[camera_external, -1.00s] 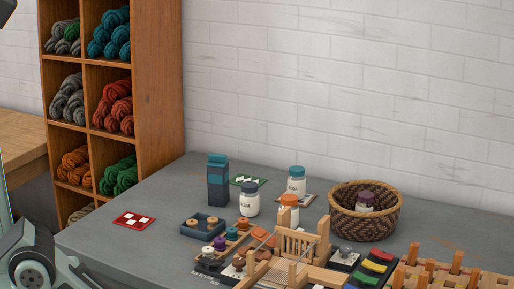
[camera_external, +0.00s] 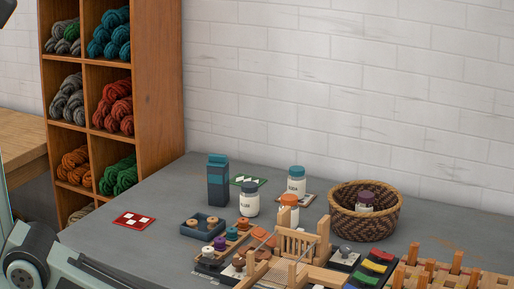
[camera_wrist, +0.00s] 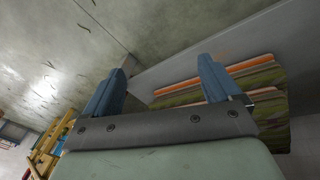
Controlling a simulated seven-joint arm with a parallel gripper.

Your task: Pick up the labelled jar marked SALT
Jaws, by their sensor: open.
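Several white jars show in the external view, and their labels are too small to read surely, so I cannot tell which is SALT. A jar with a dark blue lid (camera_external: 249,205) stands left of centre. A jar with a teal lid (camera_external: 296,186) stands behind it to the right. A jar with an orange lid (camera_external: 289,201) is partly hidden by a wooden frame. A jar with a purple lid (camera_external: 365,199) sits in a woven basket, its lower part hidden. My gripper (camera_wrist: 162,66) is open and empty in the wrist view, away from the jars; no jar shows there.
The woven basket (camera_external: 340,222) stands at the right. A small wooden loom (camera_external: 303,246) and coloured pieces crowd the front.

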